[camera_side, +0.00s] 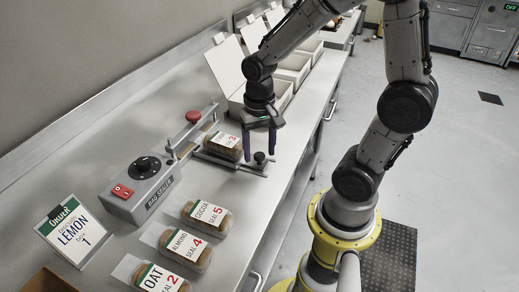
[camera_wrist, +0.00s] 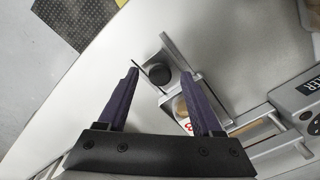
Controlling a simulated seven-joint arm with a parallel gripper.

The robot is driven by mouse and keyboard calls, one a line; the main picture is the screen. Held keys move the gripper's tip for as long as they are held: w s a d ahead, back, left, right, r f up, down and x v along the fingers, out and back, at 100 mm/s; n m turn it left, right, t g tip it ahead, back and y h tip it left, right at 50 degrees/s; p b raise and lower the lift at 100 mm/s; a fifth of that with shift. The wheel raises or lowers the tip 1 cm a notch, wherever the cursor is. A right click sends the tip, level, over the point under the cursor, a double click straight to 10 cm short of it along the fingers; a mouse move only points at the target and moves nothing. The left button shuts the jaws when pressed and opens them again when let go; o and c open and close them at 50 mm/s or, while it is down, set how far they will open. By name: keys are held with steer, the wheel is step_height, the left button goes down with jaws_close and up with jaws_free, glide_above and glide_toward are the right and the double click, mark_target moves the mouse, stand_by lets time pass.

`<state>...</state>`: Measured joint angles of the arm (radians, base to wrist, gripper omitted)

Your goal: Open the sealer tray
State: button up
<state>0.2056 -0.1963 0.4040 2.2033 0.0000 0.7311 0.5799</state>
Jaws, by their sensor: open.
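The grey bag sealer (camera_side: 142,188) sits on the steel counter, with a red switch, a black dial and a lever with a red knob (camera_side: 194,116). Its tray (camera_side: 228,164) lies to the right of the body and holds a clear bag labelled 3 (camera_side: 224,146). A black knob (camera_side: 259,157) stands at the tray's counter-edge end. My gripper (camera_side: 259,150) is open and points down over this knob. In the wrist view the knob (camera_wrist: 158,76) shows between the two purple fingertips (camera_wrist: 159,73), with gaps on both sides. The bag is partly hidden by a finger there.
Bags labelled cocoa 5 (camera_side: 206,216), almond 4 (camera_side: 186,247) and oat 2 (camera_side: 163,279) lie in front of the sealer. A lemon order sign (camera_side: 68,233) stands at the left. Open white boxes (camera_side: 228,66) line the back. Bare counter lies right of the sealer.

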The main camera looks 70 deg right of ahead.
steer(key=shift+f, duration=0.2)
jaws_close()
stand_by(0.3)
stand_by(1.1)
